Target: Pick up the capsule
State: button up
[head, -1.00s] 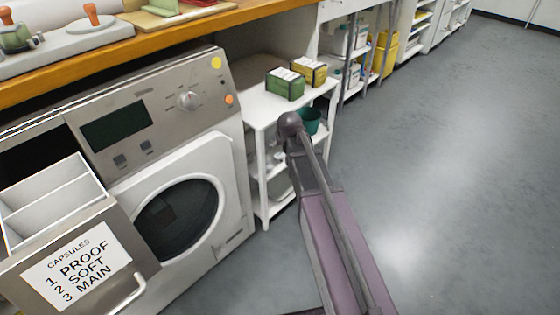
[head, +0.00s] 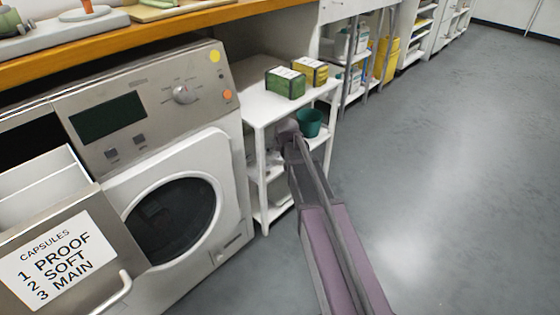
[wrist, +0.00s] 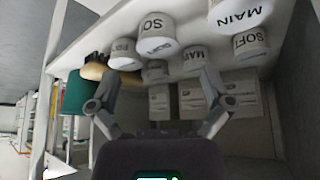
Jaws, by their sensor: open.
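Several white cylindrical capsules with black lettering stand close together in the wrist view. One reads SO (wrist: 155,45), one starts with PR (wrist: 124,54), two read MAIN (wrist: 240,14) (wrist: 195,62), and one reads SOFT (wrist: 250,46). A smaller one (wrist: 155,72) sits low in the middle. My gripper (wrist: 158,78) is open, its fingers spread on either side of the middle capsules, with nothing held. In the head view my arm reaches to the white shelf unit (head: 290,100), and the gripper itself is hidden there.
A teal cup (wrist: 74,92) and a tan and black object (wrist: 95,68) lie left of the left finger. Labelled boxes (wrist: 200,100) stand behind. The washing machine (head: 155,150) and open capsule drawer (head: 55,262) are at left. Floor at right is clear.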

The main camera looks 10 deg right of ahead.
aim_at(280, 156)
jog(key=shift+f, duration=0.1)
jog(key=b+x, duration=0.3)
jog(key=shift+s, duration=0.1)
jog(key=shift+b+x, duration=0.85)
jog(key=shift+x, duration=0.25)
jog(key=shift+d, duration=0.1)
jog(key=c, duration=1.1)
